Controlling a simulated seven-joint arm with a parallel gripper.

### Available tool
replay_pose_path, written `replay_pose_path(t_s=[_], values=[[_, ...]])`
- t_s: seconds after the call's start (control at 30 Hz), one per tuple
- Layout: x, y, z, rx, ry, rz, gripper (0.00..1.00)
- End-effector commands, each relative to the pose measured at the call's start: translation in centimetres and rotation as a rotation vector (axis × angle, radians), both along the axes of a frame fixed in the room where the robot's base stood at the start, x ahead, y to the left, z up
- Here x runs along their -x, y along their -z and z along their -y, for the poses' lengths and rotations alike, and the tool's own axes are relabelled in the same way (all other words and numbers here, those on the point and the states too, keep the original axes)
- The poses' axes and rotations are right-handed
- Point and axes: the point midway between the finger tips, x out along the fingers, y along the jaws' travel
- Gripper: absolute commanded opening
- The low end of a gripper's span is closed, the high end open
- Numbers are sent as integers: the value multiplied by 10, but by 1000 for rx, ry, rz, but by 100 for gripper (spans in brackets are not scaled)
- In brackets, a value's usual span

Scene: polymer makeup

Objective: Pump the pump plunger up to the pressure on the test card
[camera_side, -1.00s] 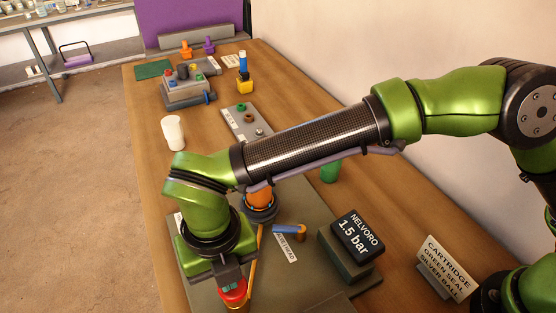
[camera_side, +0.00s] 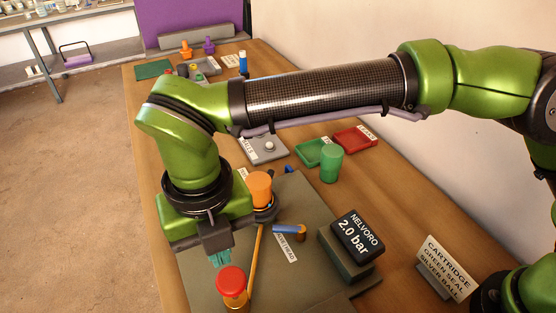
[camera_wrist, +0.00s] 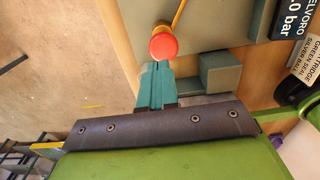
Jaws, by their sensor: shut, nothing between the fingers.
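The pump has a round red plunger cap (camera_side: 230,279) on an orange-yellow body (camera_side: 240,303) at the front of the dark mat. The cap also shows in the wrist view (camera_wrist: 163,43). My gripper (camera_side: 219,258) is shut and empty, its teal fingers together, above and slightly left of the cap, apart from it in the side view. In the wrist view the fingertips (camera_wrist: 155,68) appear just short of the cap. A black display (camera_side: 356,237) reads "NELVORO 2.0 bar". A white card (camera_side: 447,268) reads "CARTRIDGE GREEN SEAL SILVER BALL"; I see no pressure on it.
A thin orange hose (camera_side: 256,260) runs from the pump toward an orange cylinder (camera_side: 259,188). A green cylinder (camera_side: 331,164), green tray (camera_side: 311,151) and red tray (camera_side: 354,139) stand beyond.

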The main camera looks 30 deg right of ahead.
Motion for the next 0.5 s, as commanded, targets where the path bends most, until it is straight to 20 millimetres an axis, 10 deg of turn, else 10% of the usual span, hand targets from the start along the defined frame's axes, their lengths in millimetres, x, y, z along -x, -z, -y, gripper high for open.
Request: replay_pose_path(t_s=[0.5], values=[[0,-51,-1,-1,-1,1,0]])
